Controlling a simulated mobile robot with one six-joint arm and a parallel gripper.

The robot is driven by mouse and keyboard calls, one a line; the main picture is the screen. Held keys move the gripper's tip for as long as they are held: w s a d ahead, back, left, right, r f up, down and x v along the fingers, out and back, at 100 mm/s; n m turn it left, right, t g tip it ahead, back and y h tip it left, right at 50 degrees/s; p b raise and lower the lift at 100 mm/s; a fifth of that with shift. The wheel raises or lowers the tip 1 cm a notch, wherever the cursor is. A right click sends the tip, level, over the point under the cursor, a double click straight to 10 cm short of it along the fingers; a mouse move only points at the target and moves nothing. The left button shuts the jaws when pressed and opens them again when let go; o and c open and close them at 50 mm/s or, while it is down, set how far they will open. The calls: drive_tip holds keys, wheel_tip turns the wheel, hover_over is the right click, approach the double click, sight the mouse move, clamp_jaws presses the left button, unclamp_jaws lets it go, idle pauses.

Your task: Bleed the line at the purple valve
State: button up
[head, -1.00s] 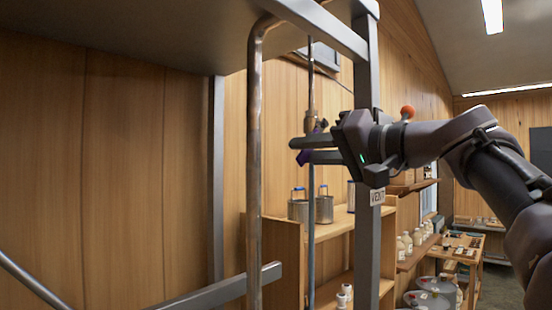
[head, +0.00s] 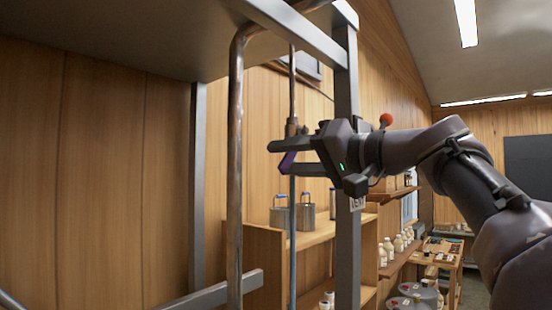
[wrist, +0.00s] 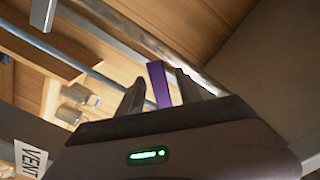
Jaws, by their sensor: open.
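The purple valve handle (head: 287,162) is on a thin vertical pipe (head: 292,215) with a brass-coloured fitting (head: 291,128) in the head view. My gripper (head: 283,157) reaches in from the right at the handle's height, its fingers pointing left. In the wrist view the purple handle (wrist: 158,85) stands up between my two open fingers (wrist: 160,98), with a gap visible on its right side. Whether the left finger touches it, I cannot tell. The rest of the valve is largely hidden behind my gripper.
A grey frame post (head: 346,100) stands just behind my gripper, with a VENT sign (wrist: 30,160) on it. A copper-coloured pipe (head: 236,170) runs vertically on the left. Metal cans (head: 305,216) stand on a wooden shelf (head: 323,232) behind.

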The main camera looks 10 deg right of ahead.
drive_tip(key=b+v, duration=0.3)
drive_tip(key=v, duration=1.4)
drive_tip(key=shift+s, duration=0.15)
drive_tip(key=shift+d, duration=0.15)
idle(6.0)
